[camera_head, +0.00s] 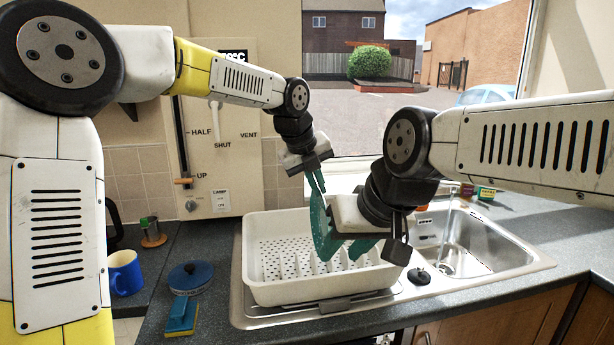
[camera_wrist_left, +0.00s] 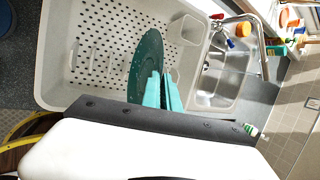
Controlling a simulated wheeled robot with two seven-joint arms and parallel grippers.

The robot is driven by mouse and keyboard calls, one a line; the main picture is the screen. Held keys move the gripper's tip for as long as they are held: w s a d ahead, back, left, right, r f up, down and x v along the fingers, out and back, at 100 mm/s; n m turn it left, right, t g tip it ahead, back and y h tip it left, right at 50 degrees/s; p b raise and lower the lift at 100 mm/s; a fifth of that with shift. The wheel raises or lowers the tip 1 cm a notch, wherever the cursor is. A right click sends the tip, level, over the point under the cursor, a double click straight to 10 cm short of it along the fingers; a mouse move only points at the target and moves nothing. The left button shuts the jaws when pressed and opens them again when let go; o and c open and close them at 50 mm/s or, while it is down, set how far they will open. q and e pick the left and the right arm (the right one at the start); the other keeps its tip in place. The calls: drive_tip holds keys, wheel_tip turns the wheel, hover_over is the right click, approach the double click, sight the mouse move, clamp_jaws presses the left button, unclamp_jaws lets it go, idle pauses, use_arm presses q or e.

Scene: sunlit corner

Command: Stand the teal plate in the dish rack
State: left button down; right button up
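The teal plate (camera_head: 322,228) is upright, seen nearly edge-on, over the dish rack (camera_head: 262,292). Its lower edge is near the rack's dividers; I cannot tell whether it touches them. My left gripper (camera_head: 316,181) is above the plate, its teal fingers closed on the upper rim. In the left wrist view, the plate (camera_wrist_left: 145,55) runs between and behind the fingers (camera_wrist_left: 161,90), with the rack (camera_wrist_left: 88,60) beyond. My right gripper (camera_head: 348,247) is lower, in front of the plate's right side. Its teal fingers look apart and empty; its wrist hides part of the plate and rack.
A steel sink (camera_head: 465,246) with a tap lies right of the rack. A black plug (camera_head: 419,276) lies by the sink.

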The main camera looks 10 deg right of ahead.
use_arm(q)
drive_tip(key=shift+f, duration=2.65)
drive_tip(key=c, duration=1.5)
unclamp_jaws()
drive_tip(key=shift+c, duration=0.2)
drive_tip(key=v, duration=0.7)
drive_tip(key=shift+s+r, duration=0.2)
drive_tip(key=shift+r, duration=0.15)
drive_tip(key=shift+a, duration=0.1)
